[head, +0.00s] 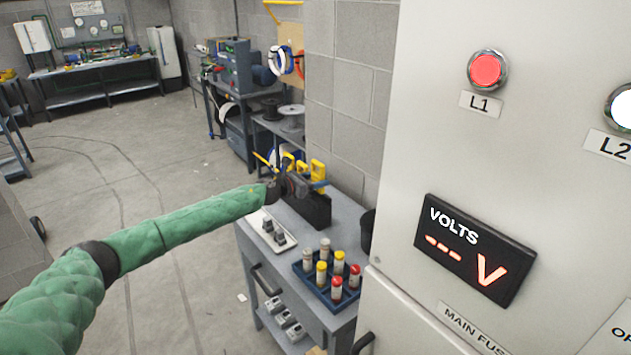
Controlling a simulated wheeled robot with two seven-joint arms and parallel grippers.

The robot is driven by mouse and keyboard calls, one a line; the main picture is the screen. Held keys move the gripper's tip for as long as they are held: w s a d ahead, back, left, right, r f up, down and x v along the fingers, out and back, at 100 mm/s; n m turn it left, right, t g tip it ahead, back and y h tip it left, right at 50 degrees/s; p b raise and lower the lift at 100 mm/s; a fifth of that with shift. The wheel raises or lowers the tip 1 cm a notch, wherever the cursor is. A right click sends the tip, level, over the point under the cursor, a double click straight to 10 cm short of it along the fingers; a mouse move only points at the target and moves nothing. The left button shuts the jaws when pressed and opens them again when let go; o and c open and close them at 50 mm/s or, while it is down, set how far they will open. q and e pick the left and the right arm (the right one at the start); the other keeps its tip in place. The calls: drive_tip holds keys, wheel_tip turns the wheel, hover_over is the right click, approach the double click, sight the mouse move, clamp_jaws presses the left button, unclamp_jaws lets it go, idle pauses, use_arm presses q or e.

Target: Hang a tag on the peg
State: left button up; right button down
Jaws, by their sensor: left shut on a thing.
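My left arm, in a green sleeve, reaches in from the left of the head view. Its gripper (287,186) is at a black open-topped box (314,208) on the grey bench. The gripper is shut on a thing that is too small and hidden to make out. Several yellow things (318,171) stand up out of the box beside and behind the gripper. I cannot tell whether any of them is a tag. I make out no peg. My right gripper is not in view.
A blue tray (312,282) of red-, yellow- and grey-capped cylinders and a pale plate (271,231) with dark blocks share the grey bench (258,258). A tall light cabinet (415,130) with lamps and a volts display (475,250) fills the right. The floor at left is open.

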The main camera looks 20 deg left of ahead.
use_arm(q)
drive_tip(key=shift+r+p+v, duration=0.15)
drive_tip(key=shift+p+v, duration=0.2)
drive_tip(key=shift+v, duration=1)
drive_tip(key=shift+r+p+v, duration=0.15)
drive_tip(key=shift+p+v, duration=0.15)
drive_tip(key=shift+v, duration=2.4)
